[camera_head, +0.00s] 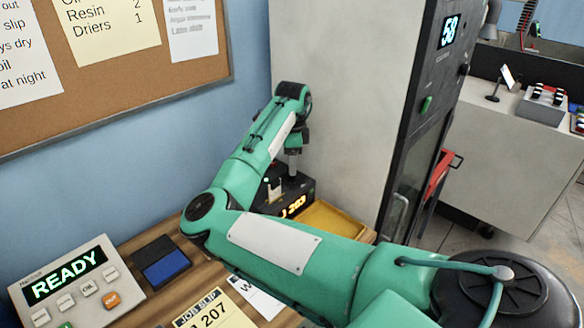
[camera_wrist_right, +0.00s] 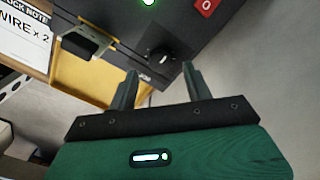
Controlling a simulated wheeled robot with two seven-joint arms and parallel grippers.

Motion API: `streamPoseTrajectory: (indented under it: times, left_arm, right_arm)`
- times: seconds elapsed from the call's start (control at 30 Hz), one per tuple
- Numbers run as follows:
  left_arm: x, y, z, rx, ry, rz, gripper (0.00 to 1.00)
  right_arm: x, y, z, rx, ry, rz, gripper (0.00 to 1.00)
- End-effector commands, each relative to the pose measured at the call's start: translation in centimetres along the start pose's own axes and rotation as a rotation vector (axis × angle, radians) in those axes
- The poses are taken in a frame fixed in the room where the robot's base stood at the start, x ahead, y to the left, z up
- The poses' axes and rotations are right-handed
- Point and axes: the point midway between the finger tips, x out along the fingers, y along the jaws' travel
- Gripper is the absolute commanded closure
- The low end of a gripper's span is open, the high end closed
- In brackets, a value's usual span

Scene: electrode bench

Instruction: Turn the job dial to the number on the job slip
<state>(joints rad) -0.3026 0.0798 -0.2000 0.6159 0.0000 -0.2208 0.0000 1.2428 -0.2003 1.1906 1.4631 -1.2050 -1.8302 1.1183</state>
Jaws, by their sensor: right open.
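The job slip (camera_head: 208,312) lies on the bench at the bottom of the head view and reads 207; its left part is cut off or hard to read. The dark dial box (camera_head: 305,188) stands against the grey cabinet, and its orange display (camera_head: 293,207) seems to read J 203. The black job dial (camera_wrist_right: 160,56) shows in the right wrist view, with a light pointer mark. My right gripper (camera_wrist_right: 161,76) is open, its two fingers pointing at the box with the dial ahead between them. It also shows over the box in the head view (camera_head: 293,172). My left gripper is out of view.
A yellow tray (camera_head: 330,221) sits beside the dial box. A READY panel (camera_head: 66,280) and a blue pad (camera_head: 166,268) are at the left of the bench. The box carries a red switch (camera_wrist_right: 207,5) and a green lamp (camera_wrist_right: 148,2). A tall grey cabinet (camera_head: 345,100) stands behind.

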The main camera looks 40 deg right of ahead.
Motion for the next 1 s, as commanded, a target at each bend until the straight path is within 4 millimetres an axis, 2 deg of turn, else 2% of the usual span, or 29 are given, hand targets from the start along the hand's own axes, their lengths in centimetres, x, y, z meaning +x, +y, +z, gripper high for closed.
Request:
streamPoseTrajectory:
  times: [0.03,0.17,0.33,0.6,0.83,1.0]
  left_arm:
    - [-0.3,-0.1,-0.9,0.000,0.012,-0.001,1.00]
    - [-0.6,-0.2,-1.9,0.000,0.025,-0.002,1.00]
    - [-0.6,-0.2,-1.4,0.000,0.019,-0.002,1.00]
    - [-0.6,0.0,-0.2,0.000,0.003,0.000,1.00]
    - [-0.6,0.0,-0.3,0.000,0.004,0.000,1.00]
    - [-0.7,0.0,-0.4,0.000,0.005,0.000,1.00]
  right_arm:
    - [0.8,0.1,0.0,-0.001,0.001,0.003,0.50]
    - [2.5,0.0,0.0,-0.001,0.001,0.002,0.50]
    - [3.4,0.0,0.0,0.000,0.000,0.000,0.50]
    - [3.6,0.0,0.0,0.001,0.000,0.000,0.50]
    - [3.6,0.0,0.0,0.001,0.000,0.000,0.94]
    - [3.5,0.0,0.0,0.007,0.000,0.000,0.94]
